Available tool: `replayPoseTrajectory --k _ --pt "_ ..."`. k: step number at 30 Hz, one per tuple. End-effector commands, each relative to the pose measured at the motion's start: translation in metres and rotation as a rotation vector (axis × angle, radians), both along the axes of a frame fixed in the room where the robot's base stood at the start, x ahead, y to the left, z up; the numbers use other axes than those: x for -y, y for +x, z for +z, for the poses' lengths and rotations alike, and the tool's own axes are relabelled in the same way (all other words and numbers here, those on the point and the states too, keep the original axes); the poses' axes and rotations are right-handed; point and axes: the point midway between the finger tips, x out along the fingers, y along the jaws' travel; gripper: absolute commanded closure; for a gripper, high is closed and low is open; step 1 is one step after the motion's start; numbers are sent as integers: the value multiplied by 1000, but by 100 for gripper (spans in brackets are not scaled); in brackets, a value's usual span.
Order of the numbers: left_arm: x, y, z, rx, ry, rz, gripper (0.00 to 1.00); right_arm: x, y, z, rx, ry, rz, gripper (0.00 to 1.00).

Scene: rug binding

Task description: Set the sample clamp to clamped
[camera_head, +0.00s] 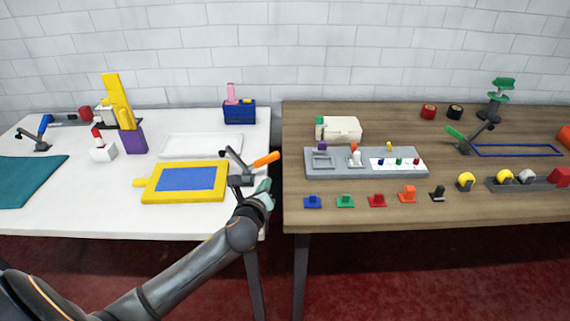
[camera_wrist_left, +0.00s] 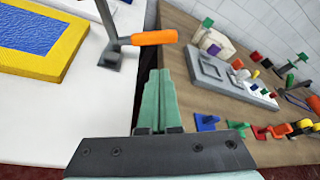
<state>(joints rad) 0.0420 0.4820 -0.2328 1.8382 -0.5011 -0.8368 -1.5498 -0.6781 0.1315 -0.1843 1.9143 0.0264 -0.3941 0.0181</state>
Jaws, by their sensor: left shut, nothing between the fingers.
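Three lever clamps stand on the tables, and no label shows which is the sample clamp. The orange-handled clamp (camera_head: 265,160) stands at the right end of the yellow frame with blue inset (camera_head: 152,192), its handle sticking out low to the right. It also shows in the left wrist view (camera_wrist_left: 154,38), with its dark base at left. A blue-handled clamp (camera_head: 46,121) is at far left, and a green-handled clamp (camera_head: 456,133) is on the wooden table. My left gripper (camera_head: 266,186) is shut and empty, just in front of the orange handle; its fingertips (camera_wrist_left: 160,76) appear below it. My right gripper is out of view.
A gap separates the white table (camera_head: 100,222) from the wooden table (camera_head: 350,212). A grey panel (camera_head: 340,171) and several coloured small parts stand on the wooden table. A white tray (camera_head: 200,145) lies behind the yellow frame. The white table's front edge is clear.

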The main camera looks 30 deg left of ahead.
Motion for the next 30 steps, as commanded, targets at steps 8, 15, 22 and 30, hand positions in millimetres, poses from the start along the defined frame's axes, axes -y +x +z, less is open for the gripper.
replayPoseTrajectory --k 8,15,22,30 --pt "-1 1 2 -1 12 0 100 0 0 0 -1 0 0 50" --pt "-3 5 0 -1 11 1 100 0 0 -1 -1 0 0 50" --pt "-14 34 -9 1 9 3 100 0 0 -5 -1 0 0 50" --pt "-29 71 -21 0 9 2 100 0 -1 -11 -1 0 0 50"
